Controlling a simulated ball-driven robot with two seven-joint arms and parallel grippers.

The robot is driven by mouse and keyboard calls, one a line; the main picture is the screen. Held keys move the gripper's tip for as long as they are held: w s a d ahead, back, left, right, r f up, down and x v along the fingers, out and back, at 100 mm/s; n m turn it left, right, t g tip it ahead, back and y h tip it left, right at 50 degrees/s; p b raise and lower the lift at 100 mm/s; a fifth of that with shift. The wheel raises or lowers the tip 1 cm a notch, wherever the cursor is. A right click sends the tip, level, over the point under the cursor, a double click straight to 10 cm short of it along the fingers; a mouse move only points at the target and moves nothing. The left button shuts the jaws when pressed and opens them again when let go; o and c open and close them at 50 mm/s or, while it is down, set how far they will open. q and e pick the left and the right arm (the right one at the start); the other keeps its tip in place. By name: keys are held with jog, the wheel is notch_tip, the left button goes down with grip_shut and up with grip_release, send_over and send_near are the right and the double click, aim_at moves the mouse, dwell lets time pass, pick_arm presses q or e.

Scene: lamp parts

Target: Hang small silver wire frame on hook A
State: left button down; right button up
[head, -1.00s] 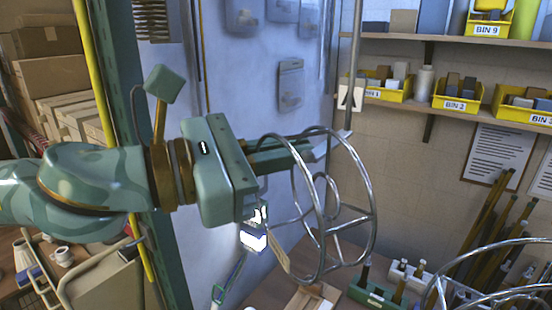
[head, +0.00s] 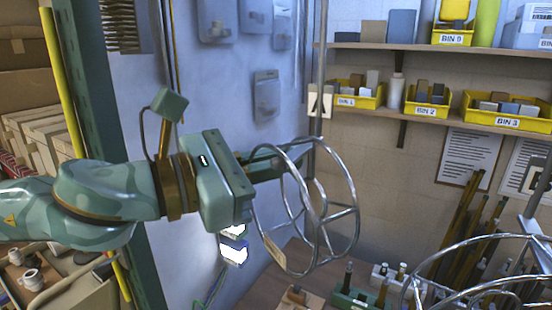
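The small silver wire frame (head: 355,222), two round hoops joined by thin bars, hangs in the air at the middle of the head view, tilted on its side. A small tan tag (head: 272,250) hangs at its lower left. My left gripper (head: 282,162) reaches in from the left, and its fingers look shut on the frame's near-left rim. The fingertips are partly hidden by the hoops. A white plate marked A (head: 320,101) sits on a vertical post just behind and above the frame. The hook itself is not clear. My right gripper is not in view.
A larger silver wire frame (head: 470,243) stands at the lower right. A second marked plate (head: 536,178) is at the right edge. Shelves with yellow bins (head: 427,108) line the back wall. Bottles and blocks stand on the bench (head: 262,292) below.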

pick_arm(q)
jog(key=shift+f, duration=0.15)
jog(key=c, duration=1.5)
grip_release()
jog(key=shift+c, duration=0.2)
